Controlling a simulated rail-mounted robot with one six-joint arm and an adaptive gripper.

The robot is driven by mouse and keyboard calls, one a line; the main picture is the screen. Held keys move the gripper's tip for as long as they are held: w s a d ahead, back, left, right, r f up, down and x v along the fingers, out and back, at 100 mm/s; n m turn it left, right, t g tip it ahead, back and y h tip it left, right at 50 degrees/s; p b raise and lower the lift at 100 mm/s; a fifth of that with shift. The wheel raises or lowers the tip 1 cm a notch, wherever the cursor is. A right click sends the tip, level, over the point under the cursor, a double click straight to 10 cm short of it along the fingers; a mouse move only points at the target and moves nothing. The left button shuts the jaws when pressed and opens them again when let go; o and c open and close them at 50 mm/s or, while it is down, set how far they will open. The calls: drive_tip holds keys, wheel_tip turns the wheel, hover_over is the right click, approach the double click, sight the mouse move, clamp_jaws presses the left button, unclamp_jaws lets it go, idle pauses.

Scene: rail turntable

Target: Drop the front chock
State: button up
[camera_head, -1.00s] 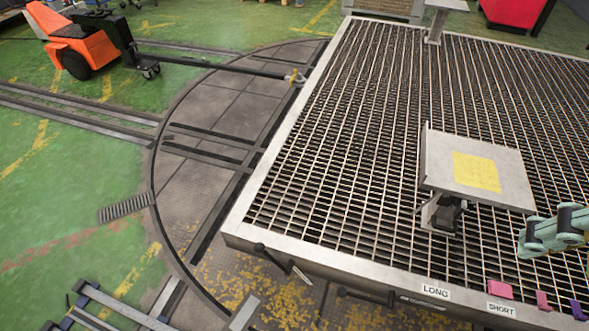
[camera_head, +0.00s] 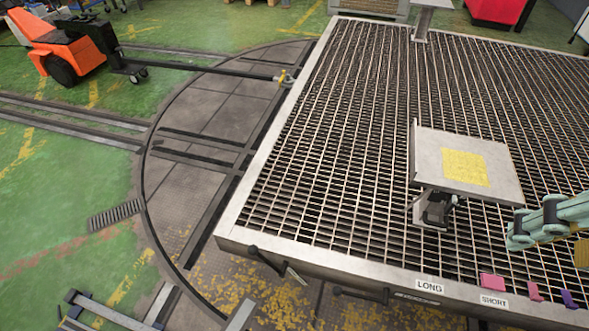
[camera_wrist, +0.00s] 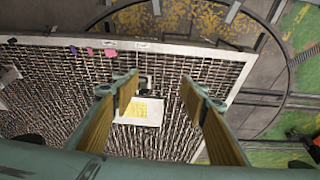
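I cannot tell for sure which part is the front chock. A black-handled lever (camera_head: 266,258) sticks out at the deck's near left edge. A second dark lever (camera_head: 378,294) lies along the same near edge, left of the LONG label (camera_head: 429,286). My gripper (camera_wrist: 158,90) is open and empty in the wrist view, its two yellow-padded fingers wide apart above the grated deck (camera_wrist: 60,90). In the head view only part of my gripper shows at the right edge, above the deck (camera_head: 330,130) and right of the tilted plate.
A tilted metal plate with a yellow patch (camera_head: 466,167) stands on the deck. Pink and purple blocks (camera_head: 493,287) sit near the SHORT label (camera_head: 494,301). An orange tug (camera_head: 60,47) stands at the upper left, with a bar reaching the deck. Green floor at left is mostly clear.

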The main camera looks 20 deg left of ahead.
drive_tip(key=shift+a, duration=0.1)
drive_tip(key=c, duration=0.7)
drive_tip(key=shift+w+a, duration=0.55)
clamp_jaws()
drive_tip(key=w+a+f+m+g+y+p, duration=0.1)
drive_tip(key=w+a+f+y, duration=0.1)
drive_tip(key=w+a, duration=0.6)
drive_tip(key=w+a+f+m+g+y+p, duration=0.25)
drive_tip(key=w+a, duration=0.35)
drive_tip(key=a, duration=0.4)
drive_tip(key=w+a+f+m+y, duration=0.1)
drive_tip(key=w+a+f+m, duration=0.1)
drive_tip(key=w+a+f, duration=0.4)
drive_tip(key=w+a+f+m, duration=0.1)
drive_tip(key=w+a+f, duration=0.2)
drive_tip(key=a+f, duration=0.35)
drive_tip(key=w+a+f+m+g+p, duration=0.1)
drive_tip(key=a+f+m, duration=0.1)
drive_tip(key=a+f, duration=0.5)
drive_tip(key=w+a+f+m+p, duration=0.1)
drive_tip(key=a+f+m+p, duration=0.2)
drive_tip(key=f, duration=0.7)
drive_tip(key=s+a+f+m+h, duration=0.1)
drive_tip(key=s+f+m, duration=0.1)
drive_tip(key=f, duration=0.9)
drive_tip(key=s+a+f+m+g+h, duration=0.1)
drive_tip(key=s+f+m, duration=0.1)
drive_tip(key=f, duration=0.9)
drive_tip(key=shift+s+a, duration=0.25)
drive_tip(key=shift+s, duration=0.6)
